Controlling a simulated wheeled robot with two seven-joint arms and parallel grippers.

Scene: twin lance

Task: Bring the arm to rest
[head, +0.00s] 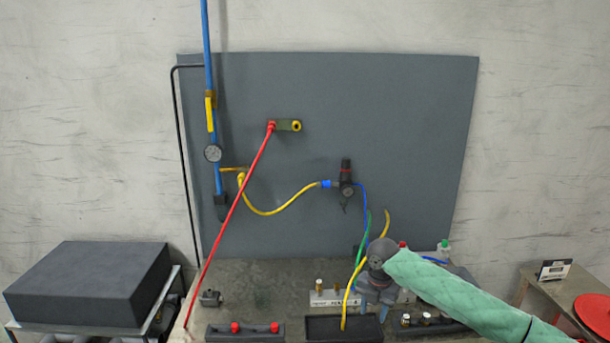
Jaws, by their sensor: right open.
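My right arm (455,290), in a green sleeve, comes in from the lower right over the bench. Its grey wrist bends down, and my right gripper (373,303) points down above the bench, near the black tray. The gripper is open, and I see nothing held in it. The wrist and sleeve hide part of the bench and some items behind. My left gripper is not in view.
A grey panel (400,110) stands behind the bench (262,285). A red line (235,205) slants from a panel fitting to the bench's left. A yellow hose (275,211) joins the regulator (346,185). A black tray (318,327) and a dark block (90,280) are near.

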